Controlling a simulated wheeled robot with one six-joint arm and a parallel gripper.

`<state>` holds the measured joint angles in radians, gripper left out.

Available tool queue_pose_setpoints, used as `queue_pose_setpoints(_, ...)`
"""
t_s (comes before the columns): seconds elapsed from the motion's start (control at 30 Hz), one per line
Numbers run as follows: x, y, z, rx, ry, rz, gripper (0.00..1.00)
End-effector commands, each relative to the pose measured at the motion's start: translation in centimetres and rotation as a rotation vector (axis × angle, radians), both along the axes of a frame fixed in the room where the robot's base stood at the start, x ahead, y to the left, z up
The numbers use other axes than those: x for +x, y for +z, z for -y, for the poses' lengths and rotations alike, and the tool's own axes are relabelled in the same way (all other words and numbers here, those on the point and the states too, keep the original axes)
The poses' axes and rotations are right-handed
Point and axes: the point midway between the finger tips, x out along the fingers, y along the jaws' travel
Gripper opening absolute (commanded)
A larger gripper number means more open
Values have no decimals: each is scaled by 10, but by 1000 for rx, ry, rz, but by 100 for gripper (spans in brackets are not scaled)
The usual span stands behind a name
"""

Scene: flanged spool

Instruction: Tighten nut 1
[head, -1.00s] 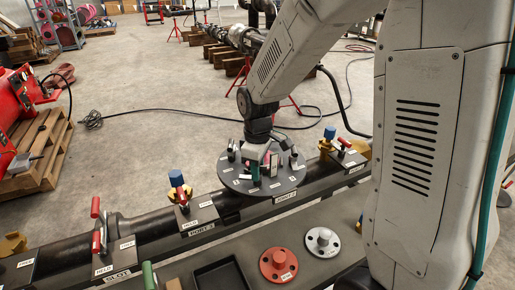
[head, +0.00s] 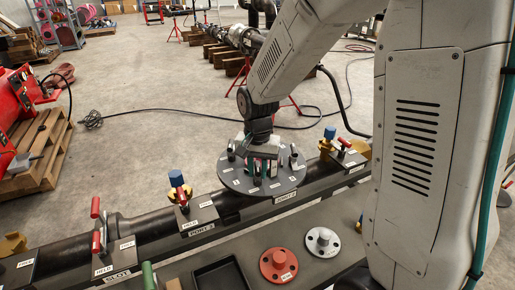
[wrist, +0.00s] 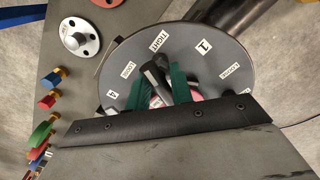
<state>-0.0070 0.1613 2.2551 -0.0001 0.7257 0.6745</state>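A round grey plate (head: 232,183) with white labels and several upright dark levers stands on the dark pipe. In the wrist view the plate (wrist: 215,70) shows labels reading 1, 4, TIGHT and LOOSE. My gripper (head: 264,178) is over the middle of the plate, pointing down. In the wrist view its green fingertips (wrist: 159,86) stand apart, with a dark lever (wrist: 154,76) in the gap between them. I cannot see contact on both sides. Which nut this lever belongs to is not clear. A pinkish red part shows behind the fingers, mostly hidden.
Left of the plate, a blue-topped valve (head: 177,180) and a red-handled clamp (head: 97,228) stand along the pipe. A red flange (head: 279,265) and a silver flange (head: 323,242) lie on the bench in front, near a black tray (head: 218,276). Another blue-topped fitting (head: 329,134) stands right.

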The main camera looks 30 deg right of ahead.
Motion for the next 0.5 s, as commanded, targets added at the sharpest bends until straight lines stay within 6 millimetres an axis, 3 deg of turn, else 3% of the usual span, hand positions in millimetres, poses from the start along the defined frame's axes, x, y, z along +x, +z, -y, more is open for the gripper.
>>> queue_pose_setpoints(0.17, 0, 0, 0, 1, -126, 1, 21)
queue_pose_setpoints(0.43, 0, 0, 0, 0, 131, 1, 21)
queue_pose_setpoints(0.5, 2, 18, 0, 0, 126, 7, 21)
